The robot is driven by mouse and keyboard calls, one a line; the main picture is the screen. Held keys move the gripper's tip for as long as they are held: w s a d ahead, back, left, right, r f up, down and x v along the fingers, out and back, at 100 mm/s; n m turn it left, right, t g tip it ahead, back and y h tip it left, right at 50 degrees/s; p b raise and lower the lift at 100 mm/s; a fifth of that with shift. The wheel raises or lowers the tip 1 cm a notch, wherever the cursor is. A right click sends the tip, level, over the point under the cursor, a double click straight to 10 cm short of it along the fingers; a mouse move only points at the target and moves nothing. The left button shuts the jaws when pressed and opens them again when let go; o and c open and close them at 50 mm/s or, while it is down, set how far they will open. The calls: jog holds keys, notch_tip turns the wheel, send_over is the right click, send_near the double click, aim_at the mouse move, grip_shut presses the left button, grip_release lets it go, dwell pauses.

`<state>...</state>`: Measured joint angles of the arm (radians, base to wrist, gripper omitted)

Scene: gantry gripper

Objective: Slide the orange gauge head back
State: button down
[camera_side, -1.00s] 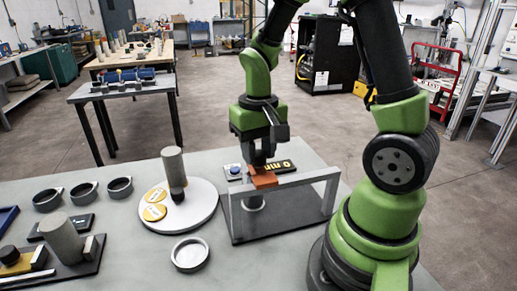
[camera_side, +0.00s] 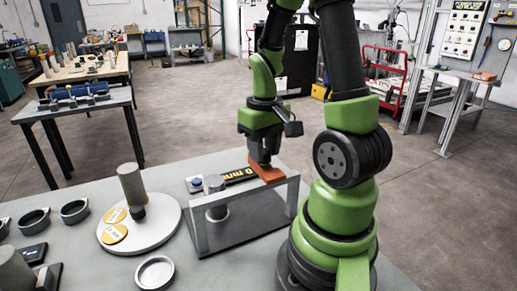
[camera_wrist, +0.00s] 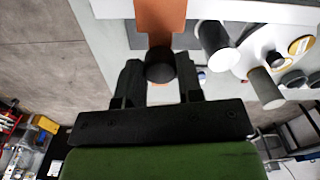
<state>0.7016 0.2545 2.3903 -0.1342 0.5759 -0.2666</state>
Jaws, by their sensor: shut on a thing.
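The orange gauge head (camera_side: 267,173) sits on the rail of a grey gantry frame (camera_side: 236,200), near the rail's right end. In the wrist view the orange head (camera_wrist: 160,16) shows at the top, with a black round knob (camera_wrist: 160,66) at its near end. My gripper (camera_side: 262,160) is over the head, fingers pointing down. In the wrist view its fingers (camera_wrist: 158,84) are shut on the knob from both sides. A grey cylinder (camera_side: 216,208) stands under the rail, left of the head and apart from it.
A small block with a blue button (camera_side: 197,184) and a black strip with yellow marks (camera_side: 238,176) lie behind the frame. A round white plate (camera_side: 165,222) with a cylinder and yellow discs is to the left. A grey ring (camera_side: 155,271) lies in front.

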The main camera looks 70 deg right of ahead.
aim_at(265, 151)
jog(key=shift+s+d, duration=0.1)
jog(key=shift+d, duration=0.05)
jog(key=c, duration=0.8)
grip_release()
notch_tip(265, 151, up, 10)
dwell(0.5)
jog(key=a+r+n+t, duration=0.1)
jog(key=a+t, duration=0.1)
jog(key=a, duration=0.3)
jog(key=s+a+r+n+t+y, duration=0.1)
jog(key=a+r+t, duration=0.1)
jog(key=a, duration=0.4)
jog(key=a+r+t+y, duration=0.1)
jog(key=a+r+t, duration=0.1)
jog(key=a, duration=0.3)
jog(key=shift+s+a+n+t, duration=0.15)
jog(key=shift+n+t, duration=0.25)
jog(key=shift+t, duration=0.2)
